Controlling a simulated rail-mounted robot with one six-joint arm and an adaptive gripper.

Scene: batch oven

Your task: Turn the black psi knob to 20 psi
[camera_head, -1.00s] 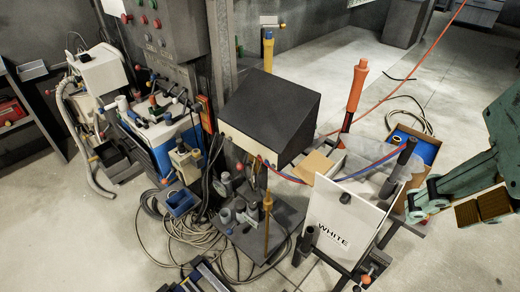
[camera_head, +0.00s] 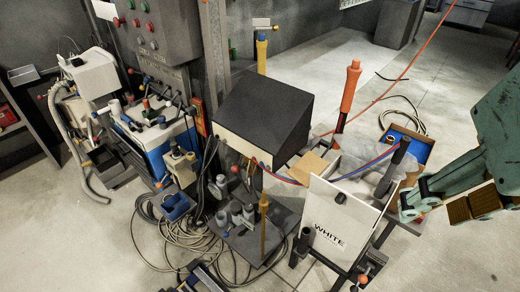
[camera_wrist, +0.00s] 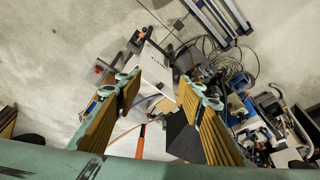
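I cannot make out the black psi knob for certain. Small grey fittings (camera_head: 238,214) and other pipework stand on a dark base below a black sloped box (camera_head: 268,105), and the parts there are too small to read. My gripper (camera_head: 422,196) is at the right edge of the head view, well to the right of the fittings and beyond the white sign. In the wrist view my gripper (camera_wrist: 160,90) has its two brown-padded fingers wide apart with nothing between them. The black box (camera_wrist: 183,138) lies below it there, partly hidden behind the right finger.
A white panel marked WHITE (camera_head: 335,225) stands in front, between the fittings and my gripper. An orange post (camera_head: 349,88) rises behind. Hoses (camera_head: 175,240) are coiled on the floor. A control cabinet (camera_head: 150,35) stands at the back left. The floor at back right is fairly open.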

